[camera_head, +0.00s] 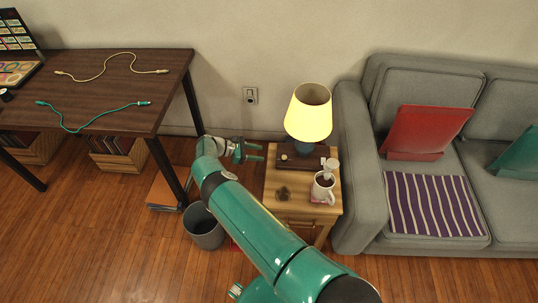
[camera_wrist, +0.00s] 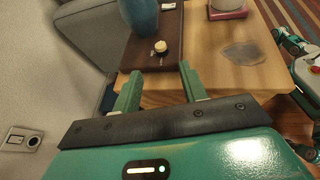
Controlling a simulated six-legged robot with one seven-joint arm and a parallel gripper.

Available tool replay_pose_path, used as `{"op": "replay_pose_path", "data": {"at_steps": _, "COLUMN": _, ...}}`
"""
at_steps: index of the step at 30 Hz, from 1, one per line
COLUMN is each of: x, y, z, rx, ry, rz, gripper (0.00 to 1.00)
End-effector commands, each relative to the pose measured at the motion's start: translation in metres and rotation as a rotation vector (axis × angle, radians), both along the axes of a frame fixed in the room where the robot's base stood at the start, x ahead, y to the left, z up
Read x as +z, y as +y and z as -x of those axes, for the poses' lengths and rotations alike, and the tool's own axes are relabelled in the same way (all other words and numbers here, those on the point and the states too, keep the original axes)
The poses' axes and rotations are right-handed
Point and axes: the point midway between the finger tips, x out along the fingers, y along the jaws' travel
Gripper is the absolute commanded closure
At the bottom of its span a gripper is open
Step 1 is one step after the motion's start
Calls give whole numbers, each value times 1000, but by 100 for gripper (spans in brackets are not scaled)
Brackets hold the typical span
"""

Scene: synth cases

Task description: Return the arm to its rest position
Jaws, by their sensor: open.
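My green arm reaches forward from the bottom of the head view and bends at its far end. My gripper (camera_head: 256,152) is to the left of the small wooden side table (camera_head: 283,209), near the table's back left. In the wrist view my gripper (camera_wrist: 160,92) has its two green fingers spread apart with nothing between them. The fingers point toward the edge of the side table (camera_wrist: 215,75). I cannot tell whether they touch it.
A lit lamp (camera_head: 309,113), a dark tray (camera_head: 297,161) and a mug (camera_head: 323,187) stand on the side table. A grey sofa (camera_head: 350,190) is at right, a desk (camera_head: 120,110) at left. A bin (camera_head: 204,228) stands beneath my arm. A wall outlet (camera_head: 250,95) is behind.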

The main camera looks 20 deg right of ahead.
Motion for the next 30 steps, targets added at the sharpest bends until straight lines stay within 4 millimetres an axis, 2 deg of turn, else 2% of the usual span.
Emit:
{"op": "replay_pose_path", "data": {"at_steps": 3, "x": 5, "y": 14, "z": -3, "rx": 1, "ry": 1, "rz": 0, "gripper": 58}}
{"op": "replay_pose_path", "data": {"at_steps": 6, "x": 8, "y": 19, "z": -4, "rx": 1, "ry": 1, "rz": 0, "gripper": 58}}
{"op": "replay_pose_path", "data": {"at_steps": 23, "x": 11, "y": 20, "z": -4, "rx": -3, "ry": -3, "rz": -3, "gripper": 58}}
{"op": "replay_pose_path", "data": {"at_steps": 26, "x": 24, "y": 15, "z": -8, "rx": -30, "ry": -28, "rz": -20, "gripper": 58}}
{"op": "replay_pose_path", "data": {"at_steps": 30, "x": 65, "y": -1, "z": -16, "rx": -114, "ry": -110, "rz": -81, "gripper": 58}}
